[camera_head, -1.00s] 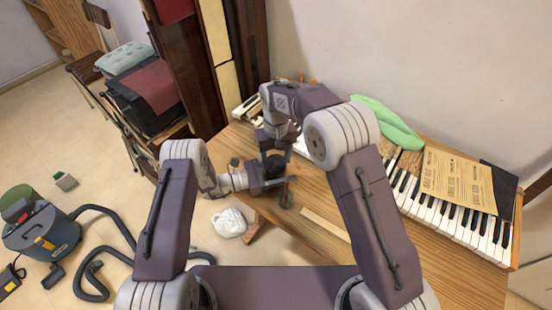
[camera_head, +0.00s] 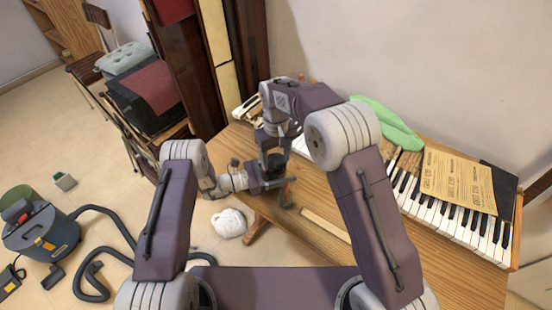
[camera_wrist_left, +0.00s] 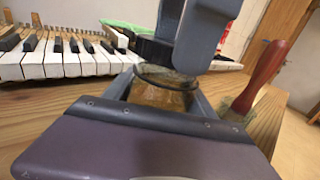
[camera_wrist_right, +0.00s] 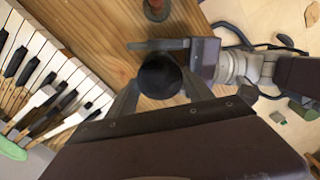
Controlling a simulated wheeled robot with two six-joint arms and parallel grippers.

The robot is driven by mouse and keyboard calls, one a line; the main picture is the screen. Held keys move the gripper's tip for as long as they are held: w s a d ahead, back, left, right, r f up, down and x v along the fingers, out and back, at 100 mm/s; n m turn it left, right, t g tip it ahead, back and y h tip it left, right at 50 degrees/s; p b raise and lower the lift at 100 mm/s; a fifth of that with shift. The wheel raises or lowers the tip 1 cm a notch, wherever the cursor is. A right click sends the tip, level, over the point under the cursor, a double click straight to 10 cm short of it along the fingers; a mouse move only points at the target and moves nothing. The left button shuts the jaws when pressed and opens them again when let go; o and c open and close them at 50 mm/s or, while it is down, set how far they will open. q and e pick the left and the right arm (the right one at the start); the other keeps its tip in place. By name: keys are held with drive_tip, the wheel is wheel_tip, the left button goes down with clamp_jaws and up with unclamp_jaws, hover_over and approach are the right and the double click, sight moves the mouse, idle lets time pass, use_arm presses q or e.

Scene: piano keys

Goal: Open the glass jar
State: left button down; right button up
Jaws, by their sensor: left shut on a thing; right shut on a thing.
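The glass jar (camera_wrist_left: 160,98) stands between the fingers of my left gripper (camera_head: 272,184), which is shut on its body from the side. Its dark round lid (camera_wrist_right: 160,76) is between the fingers of my right gripper (camera_head: 274,158), which reaches down from above and is shut on it. In the left wrist view the lid (camera_wrist_left: 148,50) sits at the top of the jar, close over the glass rim. I cannot tell whether the lid is clear of the rim. In the head view the jar is mostly hidden by my grippers.
A red-handled brush (camera_wrist_left: 268,66) stands just beside the jar. A wooden strip (camera_head: 325,226) lies near the front edge.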

sight(276, 161)
drive_tip(key=shift+r, duration=0.75)
drive_tip(key=shift+r, duration=2)
use_arm(q)
drive_tip(key=shift+c, duration=1.1)
unclamp_jaws()
drive_tip(key=shift+a, duration=0.1)
drive_tip(key=b+v, duration=0.1)
drive_tip(key=v, duration=1)
drive_tip(key=shift+s+a, duration=0.15)
drive_tip(key=shift+a, duration=0.25)
use_arm(e)
drive_tip(key=shift+f, duration=0.5)
